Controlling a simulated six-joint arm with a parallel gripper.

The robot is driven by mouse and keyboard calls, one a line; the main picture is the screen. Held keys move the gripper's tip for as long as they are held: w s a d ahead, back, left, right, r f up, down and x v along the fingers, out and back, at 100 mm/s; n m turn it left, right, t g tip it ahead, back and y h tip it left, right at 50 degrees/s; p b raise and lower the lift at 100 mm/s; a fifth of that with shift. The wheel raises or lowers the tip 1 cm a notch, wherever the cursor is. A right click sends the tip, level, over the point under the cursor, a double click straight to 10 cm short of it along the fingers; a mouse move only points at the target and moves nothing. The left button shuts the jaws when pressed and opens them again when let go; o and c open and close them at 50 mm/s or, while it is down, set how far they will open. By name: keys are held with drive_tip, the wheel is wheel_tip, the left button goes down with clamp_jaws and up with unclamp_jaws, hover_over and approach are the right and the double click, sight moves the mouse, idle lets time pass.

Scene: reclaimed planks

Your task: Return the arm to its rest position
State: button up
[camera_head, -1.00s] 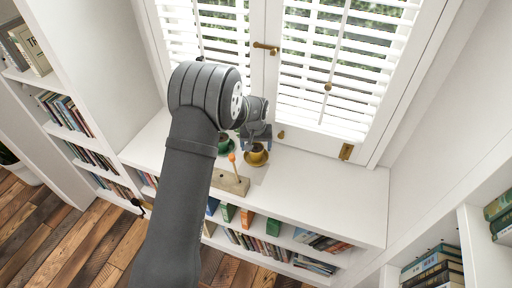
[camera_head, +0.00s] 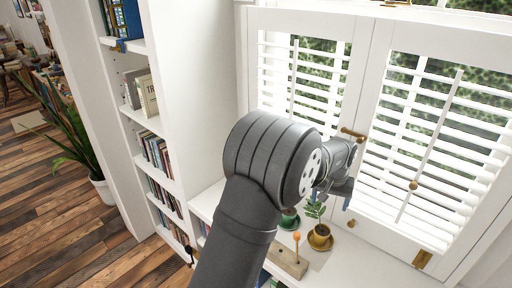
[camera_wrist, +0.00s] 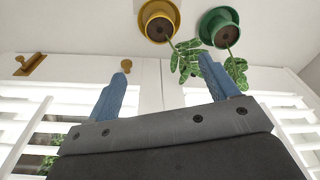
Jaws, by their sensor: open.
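My gripper (camera_head: 337,190) is above the white window shelf, in front of the shutters. In the wrist view its two blue fingers (camera_wrist: 163,68) are spread apart with nothing between them. A yellow pot (camera_head: 320,238) with a leafy plant stands on a saucer below the gripper. A green pot (camera_head: 289,221) stands to its left, partly hidden by my arm. The wrist view also shows the yellow pot (camera_wrist: 157,20) and the green pot (camera_wrist: 217,26), both beyond the fingertips. The plant leaves appear close to one finger; I cannot tell whether they touch.
A wooden block (camera_head: 288,263) with an orange-topped peg sits at the shelf front. White shutters (camera_head: 440,140) with brass handles stand close behind the gripper. A bookcase (camera_head: 150,125) is at the left, with a potted plant (camera_head: 90,150) on the floor beyond.

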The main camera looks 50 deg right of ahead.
sight(323, 228)
drive_tip(key=shift+f, duration=0.1)
drive_tip(key=f, duration=0.5)
drive_tip(key=d+f, duration=0.1)
drive_tip(key=f, duration=0.5)
drive_tip(key=d+f, duration=0.1)
drive_tip(key=f, duration=0.5)
drive_tip(key=shift+w+f, duration=0.15)
drive_tip(key=shift+w, duration=0.2)
drive_tip(key=shift+r, duration=0.75)
drive_tip(key=shift+f, duration=0.1)
